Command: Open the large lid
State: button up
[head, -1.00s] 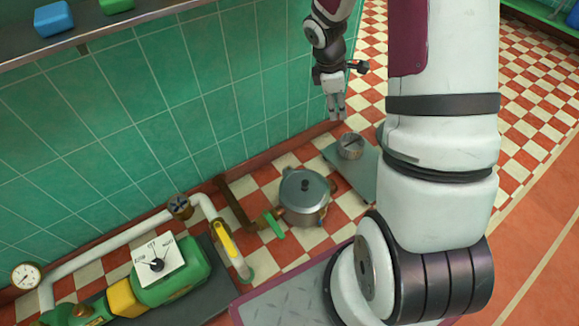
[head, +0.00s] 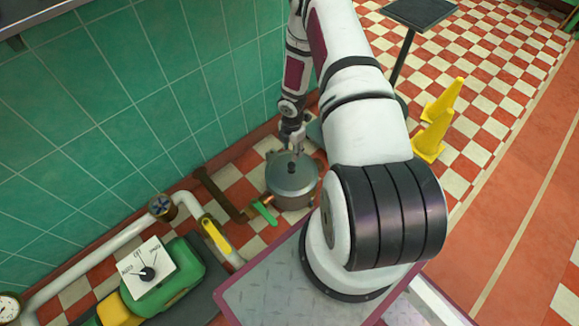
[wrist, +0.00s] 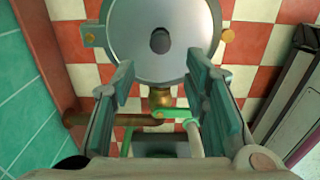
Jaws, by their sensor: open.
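The large kettle (head: 291,190) is a round grey metal pot standing on the checkered floor. Its grey lid (head: 293,168) is on, with a dark knob (head: 291,166) in the middle. In the wrist view the lid (wrist: 160,70) fills the top middle, and its dark knob (wrist: 159,41) shows beyond the fingertips. My gripper (head: 293,143) is at the back edge of the lid in the head view. In the wrist view my gripper (wrist: 161,72) is open, its two fingers spread and nothing between them but the view of the lid and a pipe behind it.
A copper pipe with a green-handled valve (head: 263,212) joins the kettle at its front left. Green machinery with a white dial (head: 147,268) stands at lower left. The tiled green wall (head: 130,110) runs along the left. Yellow cones (head: 434,122) stand right of my arm.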

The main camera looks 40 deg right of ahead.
aim_at(292, 164)
notch_tip(292, 164, down, 12)
jog(key=b, duration=0.4)
jog(key=shift+f, duration=0.2)
grip_shut()
